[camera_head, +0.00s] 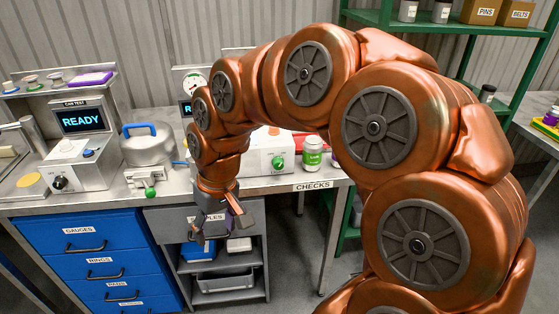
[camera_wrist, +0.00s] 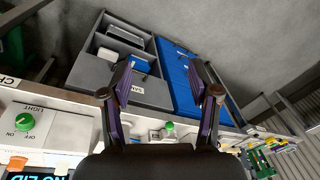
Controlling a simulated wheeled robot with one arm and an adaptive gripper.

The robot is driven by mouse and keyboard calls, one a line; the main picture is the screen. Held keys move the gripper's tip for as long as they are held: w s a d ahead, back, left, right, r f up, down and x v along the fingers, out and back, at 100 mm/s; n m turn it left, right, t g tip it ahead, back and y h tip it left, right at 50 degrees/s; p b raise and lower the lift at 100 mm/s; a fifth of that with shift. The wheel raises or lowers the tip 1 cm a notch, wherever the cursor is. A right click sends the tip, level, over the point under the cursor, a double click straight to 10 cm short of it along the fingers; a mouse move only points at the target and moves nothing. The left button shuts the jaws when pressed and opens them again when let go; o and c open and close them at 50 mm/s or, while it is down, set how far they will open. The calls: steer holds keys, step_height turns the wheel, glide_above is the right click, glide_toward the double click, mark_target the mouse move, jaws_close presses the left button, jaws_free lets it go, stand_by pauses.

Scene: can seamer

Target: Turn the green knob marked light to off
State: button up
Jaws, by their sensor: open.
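The green knob (camera_wrist: 25,121) sits on a white panel marked LIGHT at the lower left of the wrist view, where the lettering is upside down. ON is printed beside it; the knob's exact setting is too small to tell. In the head view the green knob (camera_head: 279,163) is on the front of a white machine (camera_head: 258,151), partly hidden by my arm. My gripper (camera_head: 224,222) hangs in front of the bench edge, left of and lower than the knob, pointing down. In the wrist view my gripper (camera_wrist: 164,80) has its fingers wide apart, with nothing between them.
Blue drawers (camera_head: 93,255) and an open grey shelf (camera_head: 232,290) are below the bench. The floor in front is clear.

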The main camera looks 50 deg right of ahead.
steer(key=w+d+r+m+t, duration=0.1)
steer(key=w+d+m, duration=0.1)
steer(key=w+d, duration=0.5)
steer(key=m+t+h+p, duration=0.1)
steer(key=m+t+p, duration=0.15)
steer(key=m, duration=0.25)
glide_toward(280, 162)
step_height(280, 162, down, 3)
steer(key=shift+t, duration=0.45)
steer(key=shift+w+p+x, duration=0.2)
steer(key=shift+p+x, duration=0.8)
steer(key=shift+x, duration=2.8)
steer(key=shift+r, duration=0.1)
steer(key=c, duration=1.2)
steer(key=shift+o, duration=0.2)
